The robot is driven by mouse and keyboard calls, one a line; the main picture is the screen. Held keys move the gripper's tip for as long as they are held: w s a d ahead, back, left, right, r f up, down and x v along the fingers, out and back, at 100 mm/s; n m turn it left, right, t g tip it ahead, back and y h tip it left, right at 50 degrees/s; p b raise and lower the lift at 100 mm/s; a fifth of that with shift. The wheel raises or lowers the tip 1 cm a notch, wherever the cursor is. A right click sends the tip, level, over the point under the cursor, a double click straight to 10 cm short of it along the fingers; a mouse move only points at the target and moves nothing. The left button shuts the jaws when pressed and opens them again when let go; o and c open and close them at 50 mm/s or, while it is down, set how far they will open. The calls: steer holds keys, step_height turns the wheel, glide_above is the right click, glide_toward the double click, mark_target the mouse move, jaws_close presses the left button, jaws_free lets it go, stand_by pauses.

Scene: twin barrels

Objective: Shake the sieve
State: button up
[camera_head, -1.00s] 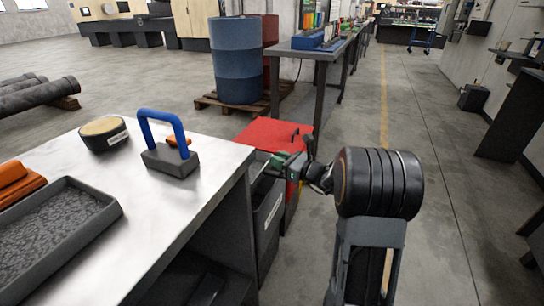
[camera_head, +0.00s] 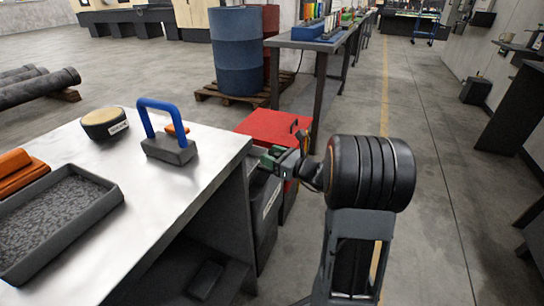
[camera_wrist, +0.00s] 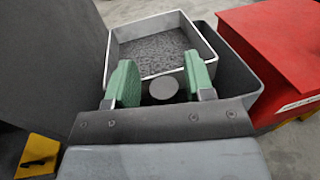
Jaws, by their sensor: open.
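In the wrist view, a square sieve (camera_wrist: 157,25) with a light grey frame and a dark speckled floor sits at the mouth of a dark grey bin (camera_wrist: 240,72). My gripper (camera_wrist: 160,88) has its two green fingers apart, near the sieve's near side. A round dark grey knob (camera_wrist: 163,88) shows between the fingers; I cannot tell whether they touch it. In the head view, my gripper (camera_head: 275,160) is beside the table's right edge, over the bin (camera_head: 268,205). The sieve is mostly hidden there.
A red box (camera_head: 270,126) stands just beyond the bin. The metal-topped table (camera_head: 165,210) at left carries a grey gravel tray (camera_head: 105,205), a blue-handled block (camera_head: 170,148) and a round tub (camera_head: 104,124).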

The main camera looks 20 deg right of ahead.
steer(key=p+v, duration=0.4)
steer(key=v, duration=0.9)
steer(key=shift+s+d, duration=0.25)
steer(key=shift+s, duration=0.05)
